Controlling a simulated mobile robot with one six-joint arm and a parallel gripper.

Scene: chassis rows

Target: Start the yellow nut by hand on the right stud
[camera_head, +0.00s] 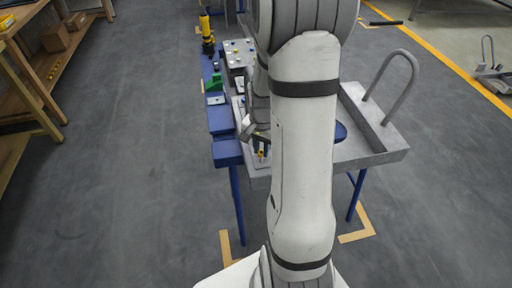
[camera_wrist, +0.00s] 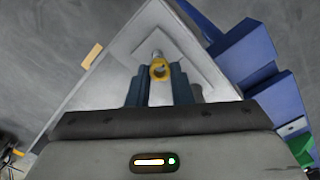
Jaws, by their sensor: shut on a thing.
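A yellow nut (camera_wrist: 160,70) sits between the fingertips of my gripper (camera_wrist: 161,75) in the wrist view. My gripper is shut on it. A silver stud (camera_wrist: 157,54) stands on the grey plate just beyond the nut and lines up closely with it. I cannot tell whether the nut touches the stud or is around its end. In the head view, my gripper (camera_head: 257,143) is partly hidden by my arm, low over the near left corner of the bench, with a small yellow spot at its tips.
The grey tray (camera_head: 366,149) with a bent handle (camera_head: 397,82) lies right of my arm. A plate with coloured parts (camera_head: 238,50) and a yellow-black tool (camera_head: 207,36) lie further back.

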